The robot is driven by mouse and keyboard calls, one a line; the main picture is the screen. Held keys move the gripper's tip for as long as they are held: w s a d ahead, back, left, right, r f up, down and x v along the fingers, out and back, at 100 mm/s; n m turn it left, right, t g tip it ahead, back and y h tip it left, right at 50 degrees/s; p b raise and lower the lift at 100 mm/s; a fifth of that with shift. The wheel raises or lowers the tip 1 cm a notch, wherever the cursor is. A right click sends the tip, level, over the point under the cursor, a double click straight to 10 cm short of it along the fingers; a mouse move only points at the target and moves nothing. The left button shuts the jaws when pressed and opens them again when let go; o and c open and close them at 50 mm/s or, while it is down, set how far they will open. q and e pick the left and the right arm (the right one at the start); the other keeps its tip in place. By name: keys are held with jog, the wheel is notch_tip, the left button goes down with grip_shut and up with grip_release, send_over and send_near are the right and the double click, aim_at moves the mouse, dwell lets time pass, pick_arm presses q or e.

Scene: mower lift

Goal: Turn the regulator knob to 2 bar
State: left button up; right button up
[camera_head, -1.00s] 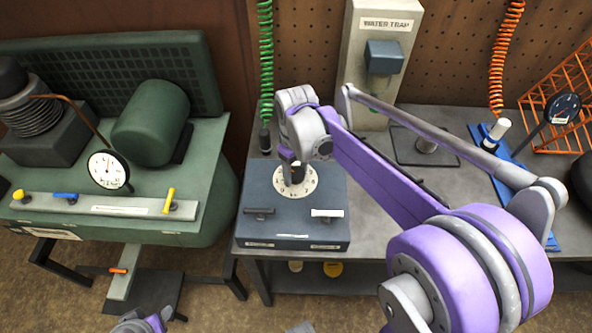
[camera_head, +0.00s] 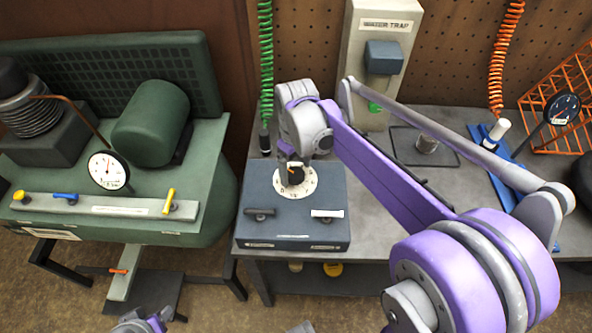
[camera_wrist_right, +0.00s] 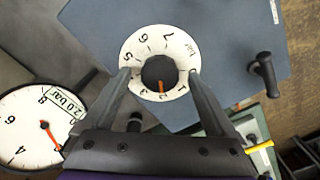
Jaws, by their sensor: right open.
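The regulator knob (camera_wrist_right: 155,66) is black with an orange pointer, in the middle of a white numbered dial (camera_wrist_right: 179,49). In the wrist view the pointer points down, near the 2. The dial (camera_head: 309,182) sits on a blue-grey box (camera_head: 300,225) on the bench. My right gripper (camera_wrist_right: 160,75) is open. Its fingers straddle the knob, with gaps to it on both sides. In the head view my right gripper (camera_head: 293,170) partly hides the knob from above. My left gripper (camera_head: 142,322) shows only in part at the bottom edge, its jaw state unclear.
A gauge tagged "2.0 bar" (camera_wrist_right: 38,125) stands beside the box in the wrist view. The water trap (camera_head: 384,57) is behind. A green compressor (camera_head: 150,125) stands left, past a gap.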

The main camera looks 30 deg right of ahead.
aim_at(296, 174)
pick_arm(q)
jog(key=shift+w+r+p, duration=0.1)
jog(key=shift+r+p, duration=0.25)
jog(key=shift+r, duration=0.05)
pick_arm(e)
notch_tip(296, 174, up, 9)
dwell(0.4)
